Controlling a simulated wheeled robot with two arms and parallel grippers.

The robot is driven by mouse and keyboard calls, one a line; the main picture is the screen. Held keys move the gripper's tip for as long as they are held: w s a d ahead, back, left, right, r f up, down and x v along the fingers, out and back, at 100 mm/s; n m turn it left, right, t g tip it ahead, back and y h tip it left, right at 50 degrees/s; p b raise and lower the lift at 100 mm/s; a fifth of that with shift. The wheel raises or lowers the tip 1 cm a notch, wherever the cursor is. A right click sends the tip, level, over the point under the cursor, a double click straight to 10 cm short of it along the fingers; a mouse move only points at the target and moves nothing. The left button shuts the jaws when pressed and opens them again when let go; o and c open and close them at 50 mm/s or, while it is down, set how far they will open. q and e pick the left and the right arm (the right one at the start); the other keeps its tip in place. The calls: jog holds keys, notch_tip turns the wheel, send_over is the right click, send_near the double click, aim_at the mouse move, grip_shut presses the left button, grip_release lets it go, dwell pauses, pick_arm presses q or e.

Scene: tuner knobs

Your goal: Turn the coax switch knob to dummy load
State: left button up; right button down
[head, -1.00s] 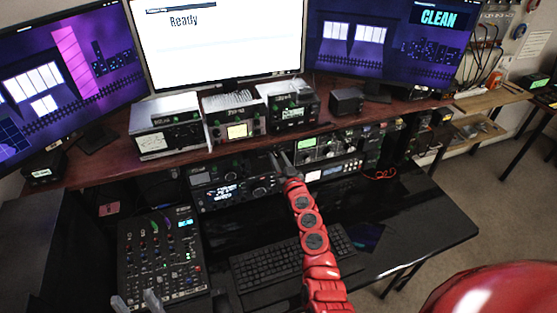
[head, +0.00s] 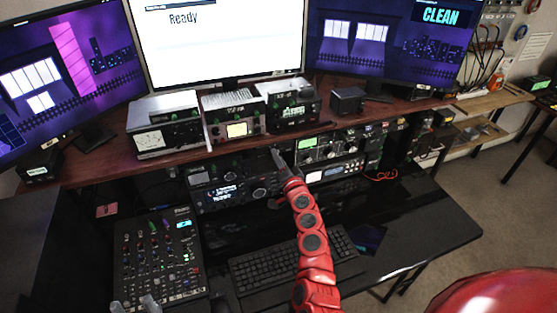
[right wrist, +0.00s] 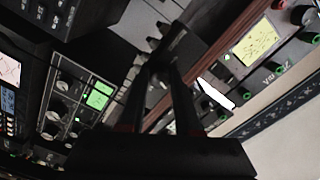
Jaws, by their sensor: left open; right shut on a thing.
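My right gripper (head: 279,158) reaches in under the wooden shelf, between the black radio and a unit with a green display. In the right wrist view the fingers (right wrist: 163,72) are closed together on a dark, bar-like piece, which seems to be the coax switch knob (right wrist: 182,48). A light grey panel (right wrist: 128,30), possibly the switch body, lies just behind it. The fingers and arm hide most of the switch in the head view, and I cannot read its labels or the knob's position. My left gripper (head: 133,305) is open and empty at the bottom left, near the mixer.
The black radio (head: 230,190) and the green-display unit (head: 322,148) stand close on either side. The shelf (head: 180,155) carries several meters just above. A mixer (head: 158,255) and keyboard (head: 290,262) lie on the black desk (head: 420,235), which is clear at right.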

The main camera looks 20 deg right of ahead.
jog(key=shift+m, duration=6.1)
jog(key=c, duration=0.6)
grip_release()
jog(key=shift+s, duration=0.1)
